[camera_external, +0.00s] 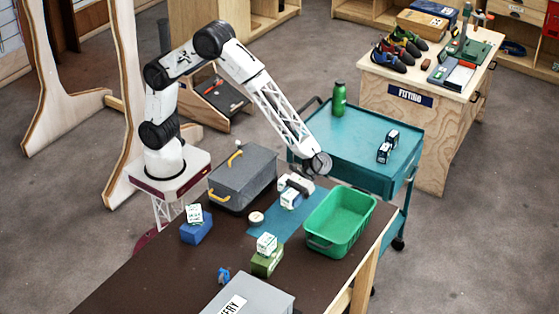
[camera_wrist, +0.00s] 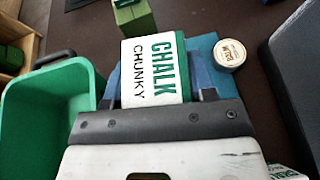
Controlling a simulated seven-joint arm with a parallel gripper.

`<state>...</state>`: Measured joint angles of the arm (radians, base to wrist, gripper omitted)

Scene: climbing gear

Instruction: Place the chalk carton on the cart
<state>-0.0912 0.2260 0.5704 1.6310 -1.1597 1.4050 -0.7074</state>
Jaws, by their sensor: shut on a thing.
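The chalk carton, white and green with "CHALK CHUNKY" on its face, shows in the wrist view (camera_wrist: 154,72) between my fingers. In the external view the carton (camera_external: 290,200) is at or just above the blue mat (camera_external: 274,225); I cannot tell whether it touches. My gripper (camera_external: 296,190) is shut on it, with a finger at each side in the wrist view (camera_wrist: 160,95). The teal cart (camera_external: 350,150) stands beyond the table, behind and right of my gripper. A green bottle (camera_external: 339,98) and two small dark-and-white boxes (camera_external: 384,152) (camera_external: 392,138) are on its top.
A green bin (camera_external: 340,248) is right of the carton, and a grey toolbox (camera_external: 243,180) is left. A round tin (camera_external: 257,217) lies nearby. Other white-and-green boxes sit on blue (camera_external: 197,232) and green (camera_external: 264,264) blocks. The cart's front-left top is clear.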

